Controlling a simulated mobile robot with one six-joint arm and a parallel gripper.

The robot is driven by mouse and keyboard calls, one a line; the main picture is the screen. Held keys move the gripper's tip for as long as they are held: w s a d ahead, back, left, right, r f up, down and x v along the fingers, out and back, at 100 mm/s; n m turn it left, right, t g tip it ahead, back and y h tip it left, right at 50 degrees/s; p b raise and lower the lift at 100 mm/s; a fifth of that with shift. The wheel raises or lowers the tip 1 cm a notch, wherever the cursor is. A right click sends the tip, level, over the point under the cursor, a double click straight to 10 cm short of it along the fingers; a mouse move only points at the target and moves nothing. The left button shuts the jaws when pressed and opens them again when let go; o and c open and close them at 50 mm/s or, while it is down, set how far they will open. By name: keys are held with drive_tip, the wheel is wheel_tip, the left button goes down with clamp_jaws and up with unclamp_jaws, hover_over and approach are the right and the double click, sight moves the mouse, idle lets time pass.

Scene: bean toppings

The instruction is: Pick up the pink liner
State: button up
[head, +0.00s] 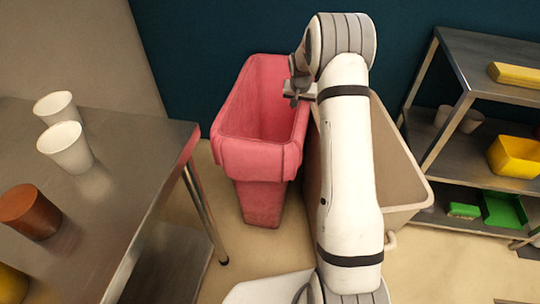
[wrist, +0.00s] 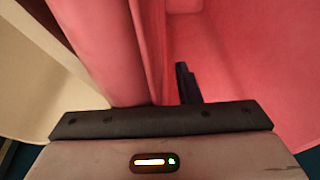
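The pink liner (head: 262,150) lines a tall bin on the floor, with its cuff folded over the rim. My gripper (head: 294,98) is at the liner's right rim, near the far right corner, in the head view. In the wrist view the pink liner (wrist: 230,50) fills much of the picture, and its rim runs down to the gripper. One dark finger (wrist: 186,84) shows on the inner side of the liner wall. The other finger is hidden behind the pink material. I cannot tell whether the fingers press on the liner.
A beige bin (head: 402,155) stands right of the liner, partly behind my arm. A steel table (head: 110,205) with white cups (head: 66,148) and a brown cup (head: 30,211) is at left. A steel shelf (head: 480,50) holds yellow and green containers at right.

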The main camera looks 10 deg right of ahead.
drive_tip(key=shift+f, duration=0.15)
drive_tip(key=shift+c, duration=0.2)
clamp_jaws()
idle(0.3)
